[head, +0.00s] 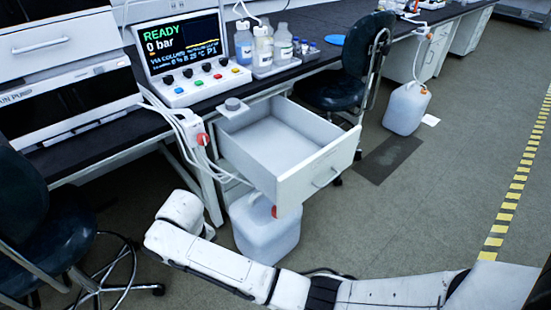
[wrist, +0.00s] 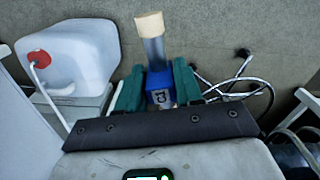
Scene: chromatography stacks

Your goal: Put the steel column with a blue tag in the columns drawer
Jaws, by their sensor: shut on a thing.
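The steel column (wrist: 153,52) stands between the green fingers of my gripper (wrist: 157,82) in the wrist view. It has a cream end cap, a grey body and a blue tag (wrist: 159,84) with a dark mark. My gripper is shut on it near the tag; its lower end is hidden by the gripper. In the head view my arm lies low in front of the bench, and neither fingers nor column can be made out. The drawer (head: 305,184) is pulled open under the bench, and its visible floor (head: 285,138) looks bare.
A white jug (head: 262,232) with a red cap stands below the drawer, close to my arm. Dark chairs (head: 38,225) stand at left and behind the drawer (head: 335,88). A control unit (head: 190,65) and a bottle tray (head: 272,68) stand on the bench.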

